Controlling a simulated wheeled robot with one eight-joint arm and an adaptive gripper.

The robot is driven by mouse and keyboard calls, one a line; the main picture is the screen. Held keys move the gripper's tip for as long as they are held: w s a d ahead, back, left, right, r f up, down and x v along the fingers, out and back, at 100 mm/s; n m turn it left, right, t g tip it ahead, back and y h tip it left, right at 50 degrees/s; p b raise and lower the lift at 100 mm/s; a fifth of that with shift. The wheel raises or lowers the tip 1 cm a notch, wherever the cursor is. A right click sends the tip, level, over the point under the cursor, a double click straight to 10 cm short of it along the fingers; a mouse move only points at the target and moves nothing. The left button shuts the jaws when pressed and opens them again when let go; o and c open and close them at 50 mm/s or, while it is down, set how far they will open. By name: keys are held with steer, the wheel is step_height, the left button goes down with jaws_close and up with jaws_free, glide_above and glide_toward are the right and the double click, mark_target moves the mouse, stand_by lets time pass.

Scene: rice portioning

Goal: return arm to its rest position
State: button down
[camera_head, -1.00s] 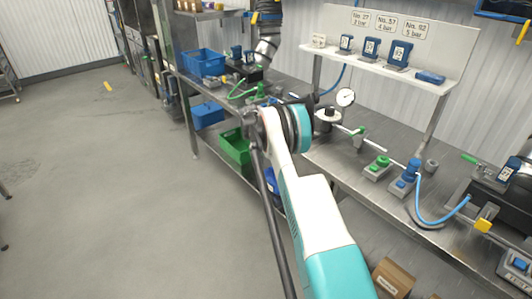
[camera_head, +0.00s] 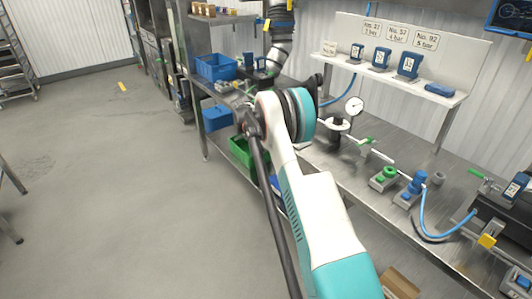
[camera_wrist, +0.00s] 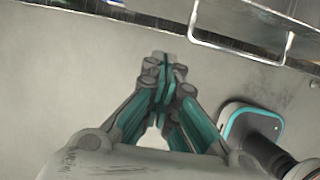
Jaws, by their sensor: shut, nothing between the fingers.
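My gripper (camera_wrist: 164,75) shows in the wrist view with its grey and teal fingers drawn together at the tips and nothing between them. It points over bare grey floor. In the head view my white and teal arm rises from the bottom centre in front of the workbench, and the gripper itself is hidden or out of sight there.
A steel workbench (camera_head: 345,185) runs along the right, bearing a gauge (camera_head: 354,105), a green valve block (camera_head: 384,178) and a blue one (camera_head: 411,189).

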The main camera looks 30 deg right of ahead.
steer(key=shift+a+r, duration=0.2)
steer(key=shift+r, duration=0.2)
steer(key=s+a+r+m+t+y, duration=0.1)
steer(key=s+a+r+m, duration=0.2)
steer(key=s+a+r, duration=0.4)
steer(key=s+a+r+m+t, duration=0.15)
steer(key=a+r, duration=0.35)
steer(key=r, duration=0.5)
steer(key=s+a+r+m+t+y, duration=0.1)
steer(key=s+a+r+m, duration=0.3)
steer(key=s+a+r, duration=0.3)
steer(key=s+a+r+m+t, duration=0.1)
steer(key=s+a+r+m, duration=0.1)
steer(key=s+a, duration=0.3)
steer(key=s+a+r+m+t, duration=0.1)
steer(key=s+a+r+m, duration=0.15)
steer(key=s, duration=0.55)
steer(key=s+a+f+m+y, duration=0.1)
steer(key=s+a+f+m, duration=0.1)
steer(key=s, duration=0.5)
steer(key=s+a+f+m+t+y, duration=0.1)
steer(key=s+a+f+m, duration=0.2)
steer(key=s+a, duration=0.2)
steer(key=s, duration=0.3)
steer(key=shift+f, duration=0.15)
steer(key=shift+s+a+t, duration=0.1)
steer(key=shift+t, duration=0.15)
